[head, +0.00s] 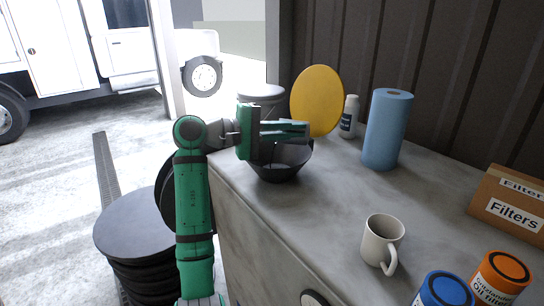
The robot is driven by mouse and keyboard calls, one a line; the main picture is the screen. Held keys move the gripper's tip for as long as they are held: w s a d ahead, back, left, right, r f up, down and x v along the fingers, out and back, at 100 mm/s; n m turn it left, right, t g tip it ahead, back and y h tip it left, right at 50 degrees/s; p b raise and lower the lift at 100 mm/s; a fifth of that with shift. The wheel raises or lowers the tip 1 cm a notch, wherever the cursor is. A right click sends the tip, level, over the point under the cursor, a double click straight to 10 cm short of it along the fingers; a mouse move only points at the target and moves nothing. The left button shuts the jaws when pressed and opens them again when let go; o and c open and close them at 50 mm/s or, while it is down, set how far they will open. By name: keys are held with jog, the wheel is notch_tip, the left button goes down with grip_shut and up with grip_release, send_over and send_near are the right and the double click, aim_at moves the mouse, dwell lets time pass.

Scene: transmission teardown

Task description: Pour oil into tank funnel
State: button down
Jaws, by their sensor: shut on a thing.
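A dark bowl-shaped pan (279,174) is at the left part of the grey counter, at or just above its top. My green gripper (306,129) reaches across it from the left and is shut on its rim, with the fingers covering the far side. The exact contact is hard to see. The pan looks about level; I cannot make out oil inside. A dark round shape (163,195) shows partly behind my arm, left of the counter; I cannot tell whether it is the tank funnel.
A yellow disc (318,95) stands upright behind the gripper, near a grey-lidded container (260,91). A white bottle (349,117), blue roll (388,130), mug (381,242), filter box (510,205) and two cans (445,290) occupy the counter. A dark ribbed stack (140,235) stands left.

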jog(key=shift+a+f+h, duration=0.15)
jog(key=shift+a+h, duration=0.1)
jog(key=shift+h, duration=0.05)
jog(key=shift+a+n+h, duration=0.15)
jog(key=shift+n+h, duration=0.15)
dwell(0.3)
jog(key=shift+a+r+t+h+p, duration=0.2)
jog(key=shift+a+t+h+p, duration=0.1)
jog(key=shift+a+h, duration=0.1)
jog(key=a+r+n+t+h+p, duration=0.1)
jog(key=a+r+n+t+h, duration=0.4)
jog(key=a+n+t, duration=0.1)
jog(key=shift+w+r+n+t+h, duration=0.15)
jog(key=shift+r+n+t+h, duration=0.2)
jog(key=shift+n+t, duration=0.35)
dwell(0.4)
jog(key=d+f+m+g, duration=0.1)
jog(key=m+g, duration=0.1)
jog(key=d+f+m+g+y, duration=0.1)
jog(key=m+g, duration=0.1)
jog(key=shift+d, duration=0.15)
